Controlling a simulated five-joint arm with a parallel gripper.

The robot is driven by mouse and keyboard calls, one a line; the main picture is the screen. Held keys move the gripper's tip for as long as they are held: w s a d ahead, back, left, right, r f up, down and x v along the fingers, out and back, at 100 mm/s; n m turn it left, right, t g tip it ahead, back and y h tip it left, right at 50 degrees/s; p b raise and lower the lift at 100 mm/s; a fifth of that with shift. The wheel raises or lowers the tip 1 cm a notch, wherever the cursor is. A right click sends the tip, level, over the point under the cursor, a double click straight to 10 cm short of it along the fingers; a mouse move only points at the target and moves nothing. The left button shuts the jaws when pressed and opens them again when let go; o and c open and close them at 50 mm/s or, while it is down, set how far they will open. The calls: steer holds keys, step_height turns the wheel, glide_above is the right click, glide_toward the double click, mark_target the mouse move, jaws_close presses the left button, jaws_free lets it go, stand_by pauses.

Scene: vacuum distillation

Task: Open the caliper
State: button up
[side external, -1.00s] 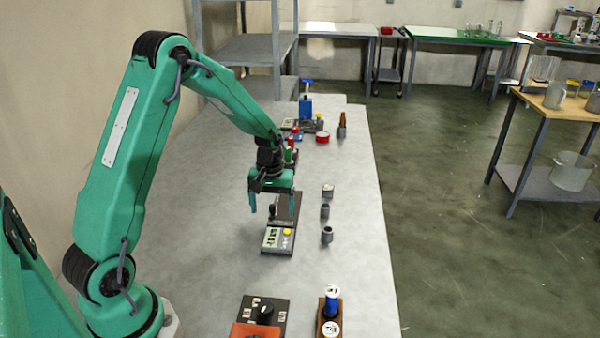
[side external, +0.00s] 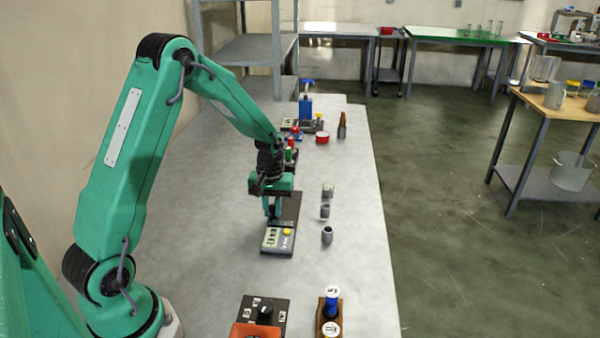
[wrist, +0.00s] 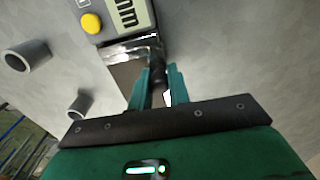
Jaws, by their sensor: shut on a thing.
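The caliper (side external: 278,243) lies on the bench as a grey unit with a display and a yellow button, and a dark plate runs behind it. The caliper's display and button also show at the top of the wrist view (wrist: 113,15). My gripper (side external: 273,216) points down over the dark plate, just behind the display. In the wrist view, my gripper (wrist: 161,72) has its two green fingers close together on a small dark knob (wrist: 158,88). The fingers partly hide the knob, and I cannot tell how far the caliper is open.
Several small grey cylinders stand to the right of the caliper, one of them the near cylinder (side external: 327,235). A dark box with a knob (side external: 265,312) and a wooden holder with a blue item (side external: 331,305) are at the front. The bench left of the caliper is clear.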

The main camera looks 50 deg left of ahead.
steer(key=shift+w+a, duration=0.2)
steer(key=shift+w, duration=0.05)
stand_by(0.6)
steer(key=shift+w+a, duration=1.75)
steer(key=shift+w, duration=0.05)
stand_by(0.7)
steer(key=o, duration=0.8)
steer(key=shift+o, duration=0.2)
steer(key=shift+r, duration=0.1)
step_height(320, 180, up, 7)
stand_by(0.9)
